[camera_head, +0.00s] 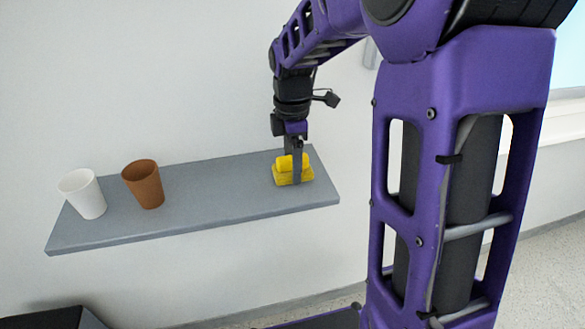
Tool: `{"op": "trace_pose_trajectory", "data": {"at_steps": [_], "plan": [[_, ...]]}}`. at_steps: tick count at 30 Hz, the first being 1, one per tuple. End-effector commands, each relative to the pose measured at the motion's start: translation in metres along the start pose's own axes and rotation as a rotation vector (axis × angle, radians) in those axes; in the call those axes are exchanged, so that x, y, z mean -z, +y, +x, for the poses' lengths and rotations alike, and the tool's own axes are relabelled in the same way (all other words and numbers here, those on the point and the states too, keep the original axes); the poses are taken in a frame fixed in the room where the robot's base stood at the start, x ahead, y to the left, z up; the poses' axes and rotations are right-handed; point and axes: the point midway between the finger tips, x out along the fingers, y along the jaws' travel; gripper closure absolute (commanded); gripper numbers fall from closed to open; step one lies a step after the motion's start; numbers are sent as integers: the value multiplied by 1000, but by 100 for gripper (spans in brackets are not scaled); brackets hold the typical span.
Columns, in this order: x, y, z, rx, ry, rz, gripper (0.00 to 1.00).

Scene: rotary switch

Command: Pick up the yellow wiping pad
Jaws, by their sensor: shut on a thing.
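The yellow wiping pad (281,177) is at the right end of a grey wall shelf (228,198). It is a small block with a narrower raised part on top. My gripper (293,173) points straight down over it and is shut on its raised upper part. One dark finger shows in front of the pad; the other finger is hidden behind it. The pad looks level, and I cannot tell whether it still touches the shelf.
A white cup (84,195) and a brown cup (144,185) stand at the left part of the shelf. The middle of the shelf is clear. The wall is close behind the shelf. A dark object (45,319) shows at the lower left.

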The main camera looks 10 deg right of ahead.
Motion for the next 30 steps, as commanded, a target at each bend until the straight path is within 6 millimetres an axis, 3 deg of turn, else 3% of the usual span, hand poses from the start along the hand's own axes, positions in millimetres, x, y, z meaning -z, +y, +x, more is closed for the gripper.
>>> {"op": "trace_pose_trajectory", "data": {"at_steps": [8,11,21,30], "plan": [[0,0,-3,-1,0,0,81],[0,1,-14,-4,0,0,81],[0,1,-80,-4,-1,0,81],[0,0,-100,1,0,0,81]]}}
